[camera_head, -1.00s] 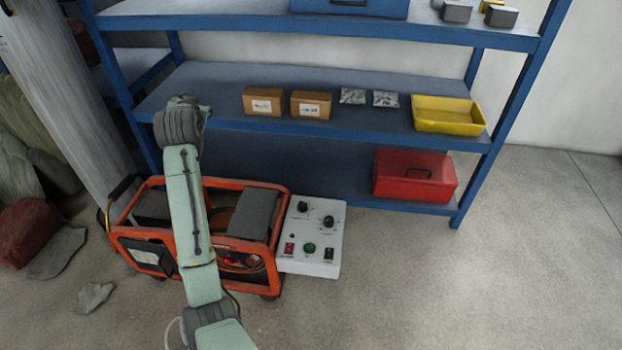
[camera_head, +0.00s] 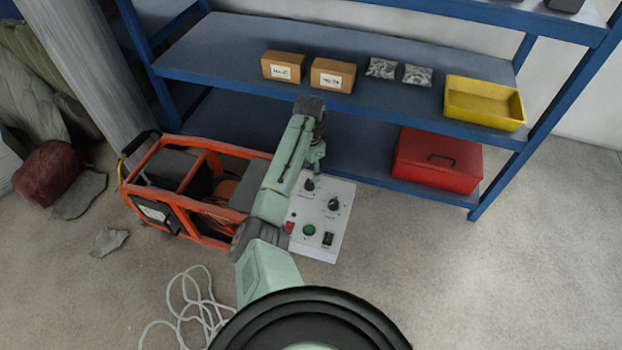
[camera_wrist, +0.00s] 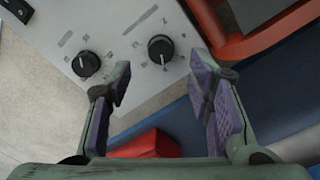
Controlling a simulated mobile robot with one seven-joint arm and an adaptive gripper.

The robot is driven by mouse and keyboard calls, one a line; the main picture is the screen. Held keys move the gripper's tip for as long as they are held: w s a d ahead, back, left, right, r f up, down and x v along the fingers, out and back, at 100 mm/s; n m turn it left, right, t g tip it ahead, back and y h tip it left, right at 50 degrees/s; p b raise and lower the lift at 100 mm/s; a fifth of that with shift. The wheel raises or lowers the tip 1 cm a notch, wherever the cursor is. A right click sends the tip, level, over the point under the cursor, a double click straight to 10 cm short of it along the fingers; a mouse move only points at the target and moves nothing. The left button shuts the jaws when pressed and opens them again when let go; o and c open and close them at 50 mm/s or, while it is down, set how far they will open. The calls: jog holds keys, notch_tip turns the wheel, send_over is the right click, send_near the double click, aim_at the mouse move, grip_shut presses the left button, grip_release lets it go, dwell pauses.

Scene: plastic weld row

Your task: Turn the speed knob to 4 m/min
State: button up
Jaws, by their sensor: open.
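The white control panel (camera_head: 313,222) stands on the floor beside the orange machine frame. It carries two black knobs, one upper left (camera_head: 310,184) and one lower right (camera_head: 333,204). In the wrist view the upper-left knob (camera_wrist: 160,48) lies beyond and roughly between my fingertips; the other knob (camera_wrist: 86,64) is left of them. Labels and scales are too small to read, so I cannot tell which is the speed knob. My gripper (camera_wrist: 161,78) is open and empty, with purple pads, apart from both knobs. In the head view it is at the panel's back edge (camera_head: 317,166), partly hidden.
The orange machine frame (camera_head: 213,234) stands left of the panel. The blue shelf (camera_head: 250,116) rises close behind, with a red box (camera_head: 437,160) on its bottom level. A white cable (camera_head: 190,300) lies on the floor. Floor right of the panel is clear.

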aim_at(310, 182)
notch_tip(310, 182, down, 6)
jog(key=shift+f, duration=0.1)
dwell(0.4)
grip_shut()
dwell(0.4)
